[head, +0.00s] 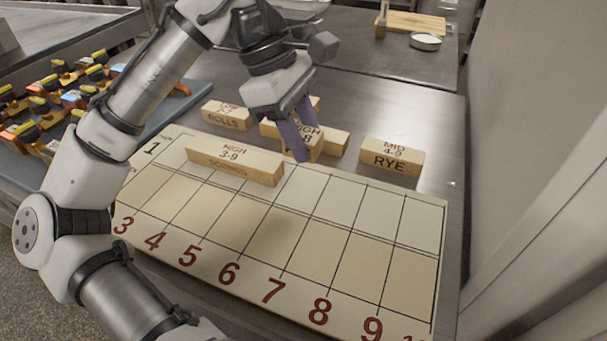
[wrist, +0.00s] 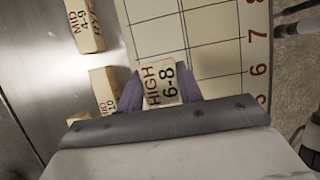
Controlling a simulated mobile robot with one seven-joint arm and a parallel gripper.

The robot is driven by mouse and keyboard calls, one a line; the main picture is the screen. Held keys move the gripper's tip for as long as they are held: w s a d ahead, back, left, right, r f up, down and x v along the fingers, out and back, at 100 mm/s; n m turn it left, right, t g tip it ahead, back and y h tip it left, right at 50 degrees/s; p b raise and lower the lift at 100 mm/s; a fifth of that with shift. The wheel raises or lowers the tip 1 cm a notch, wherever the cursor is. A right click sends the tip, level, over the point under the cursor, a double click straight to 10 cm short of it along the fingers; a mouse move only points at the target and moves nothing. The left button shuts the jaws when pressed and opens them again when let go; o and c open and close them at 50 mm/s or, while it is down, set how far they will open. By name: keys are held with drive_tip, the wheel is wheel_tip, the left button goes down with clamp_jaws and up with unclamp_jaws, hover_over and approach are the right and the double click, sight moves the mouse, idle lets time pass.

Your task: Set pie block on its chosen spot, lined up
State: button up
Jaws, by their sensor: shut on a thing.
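My gripper (head: 296,138) is shut on a short wooden block marked "HIGH 6-8" (wrist: 162,86). The block also shows between the fingers in the head view (head: 312,146), partly hidden by a finger. Its product name is not readable, so I cannot tell that it is the pie block. In the wrist view the fingers (wrist: 160,92) clasp both its sides. It is by the upper edge of the numbered board (head: 375,275); whether it touches anything below is unclear. A long block marked "HIGH 3-9" (head: 235,165) lies on the board's upper row, left of my gripper.
Behind the board stand a "LOW" rolls block (head: 227,116), a partly hidden block (head: 336,142) close behind the held one, and a "MID 4-9" rye block (head: 392,158). A blue tray (head: 195,95) with several yellow-and-black items is at left. The board's right squares are clear.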

sight(311, 191)
wheel_tip(311, 191, down, 8)
drive_tip(key=shift+r+b, duration=0.15)
drive_tip(key=shift+b, duration=0.3)
drive_tip(key=o, duration=1)
drive_tip(key=p+v, duration=0.1)
drive_tip(key=v, duration=1.1)
drive_tip(key=shift+p, duration=0.35)
